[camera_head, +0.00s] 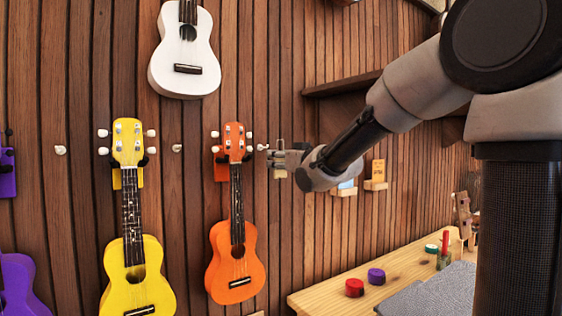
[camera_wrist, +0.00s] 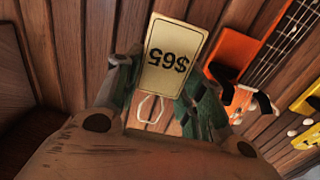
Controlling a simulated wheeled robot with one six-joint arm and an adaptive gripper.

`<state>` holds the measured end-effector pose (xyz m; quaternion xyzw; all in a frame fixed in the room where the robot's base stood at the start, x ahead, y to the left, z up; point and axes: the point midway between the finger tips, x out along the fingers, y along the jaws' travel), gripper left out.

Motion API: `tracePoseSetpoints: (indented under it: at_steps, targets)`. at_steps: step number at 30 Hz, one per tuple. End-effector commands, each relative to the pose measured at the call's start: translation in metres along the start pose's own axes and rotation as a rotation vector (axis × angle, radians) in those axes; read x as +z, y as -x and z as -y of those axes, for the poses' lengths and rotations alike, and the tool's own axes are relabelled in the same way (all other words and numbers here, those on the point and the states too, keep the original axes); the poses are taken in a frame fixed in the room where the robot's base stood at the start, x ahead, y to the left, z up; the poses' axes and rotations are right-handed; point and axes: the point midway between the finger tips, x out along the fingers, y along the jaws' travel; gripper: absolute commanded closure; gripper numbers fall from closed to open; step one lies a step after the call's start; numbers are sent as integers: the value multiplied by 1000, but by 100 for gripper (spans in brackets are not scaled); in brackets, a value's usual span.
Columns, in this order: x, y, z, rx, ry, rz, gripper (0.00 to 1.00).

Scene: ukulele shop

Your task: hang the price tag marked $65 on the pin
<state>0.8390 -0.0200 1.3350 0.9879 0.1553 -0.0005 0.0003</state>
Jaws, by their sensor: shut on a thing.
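The cream price tag marked $65 (camera_wrist: 172,62) is upside down in the wrist view, held between the green-padded fingers of my gripper (camera_wrist: 162,92). A white string loop (camera_wrist: 150,107) shows below it, at the gripper side. In the head view my gripper (camera_head: 284,156) is up against the slatted wall, just right of the orange ukulele's headstock. A white pin (camera_head: 262,147) sticks out of the wall just left of my fingertips. I cannot tell whether the loop touches this pin.
An orange ukulele (camera_head: 237,262) hangs close left of my gripper, a yellow ukulele (camera_head: 137,275) further left, a white ukulele (camera_head: 184,58) above. Other pins (camera_head: 177,148) sit between them. A wooden shelf (camera_head: 345,84) juts out at right. A wooden bench (camera_head: 322,295) stands lower right.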

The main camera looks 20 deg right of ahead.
Motion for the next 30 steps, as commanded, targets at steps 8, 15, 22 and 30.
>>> tracePoseSetpoints:
  at_steps: [8, 15, 22, 30]
  targets:
    - [2, -19, 0, -1, 1, 0, 72]
    - [4, -35, 0, -1, 0, -1, 72]
    - [5, -50, 0, -1, -1, -1, 72]
    - [7, -67, 0, -1, 1, -1, 72]
